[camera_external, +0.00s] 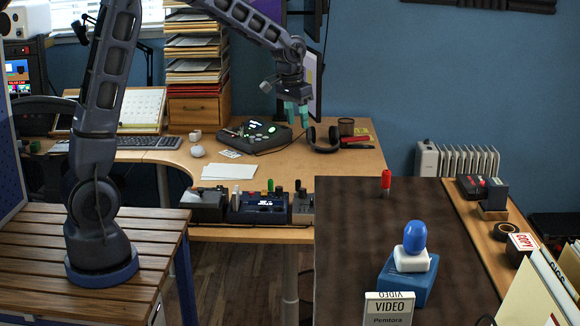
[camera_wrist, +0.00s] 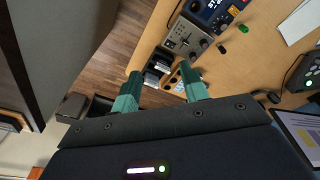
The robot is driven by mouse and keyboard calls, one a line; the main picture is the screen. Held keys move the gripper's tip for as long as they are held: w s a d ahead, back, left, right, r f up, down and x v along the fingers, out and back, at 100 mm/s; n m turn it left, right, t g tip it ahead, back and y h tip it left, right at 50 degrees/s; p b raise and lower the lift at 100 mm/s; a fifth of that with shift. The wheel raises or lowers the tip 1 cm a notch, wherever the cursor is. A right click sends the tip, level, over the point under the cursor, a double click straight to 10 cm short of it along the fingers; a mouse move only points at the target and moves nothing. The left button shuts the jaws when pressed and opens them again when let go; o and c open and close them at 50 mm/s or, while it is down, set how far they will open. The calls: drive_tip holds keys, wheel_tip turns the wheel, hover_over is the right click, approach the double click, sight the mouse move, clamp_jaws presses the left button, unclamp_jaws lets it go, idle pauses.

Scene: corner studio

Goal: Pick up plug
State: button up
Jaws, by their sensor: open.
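I cannot tell for sure which thing is the plug. A small upright red object (camera_external: 386,183) stands on the dark tabletop (camera_external: 345,235) in the external view. A blue rounded object (camera_external: 413,237) sits on a white block (camera_external: 411,260) on top of a blue box (camera_external: 407,284), nearer the camera. My gripper (camera_external: 297,118) hangs above the wooden desk, with teal fingers apart and nothing between them. In the wrist view my gripper (camera_wrist: 162,78) is also open and empty. Neither the red nor the blue object can be made out there.
A row of control devices (camera_external: 258,208) lines the desk's front edge; they also show in the wrist view (camera_wrist: 187,38). Black headphones (camera_external: 323,140) and a dark device with lit keys (camera_external: 253,135) lie below my gripper. A white VIDEO box (camera_external: 389,308) stands at the front. The dark tabletop's left part is clear.

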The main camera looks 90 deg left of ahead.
drive_tip(key=s+a+f+n, duration=0.1)
drive_tip(key=a+f, duration=0.5)
drive_tip(key=a, duration=0.2)
drive_tip(key=s+a+f+n, duration=0.2)
drive_tip(key=a+f, duration=0.4)
drive_tip(key=a, duration=0.2)
drive_tip(key=n+g, duration=0.1)
drive_tip(key=n, duration=0.1)
hover_over(271, 190)
drive_tip(key=a, duration=0.1)
drive_tip(key=shift+h, duration=0.4)
wheel_tip(271, 190, down, 13)
drive_tip(key=shift+f, duration=0.1)
drive_tip(key=shift+s+f, duration=0.1)
drive_tip(key=shift+f, duration=5.3)
clamp_jaws()
drive_tip(key=shift+r, duration=0.1)
wheel_tip(271, 190, up, 20)
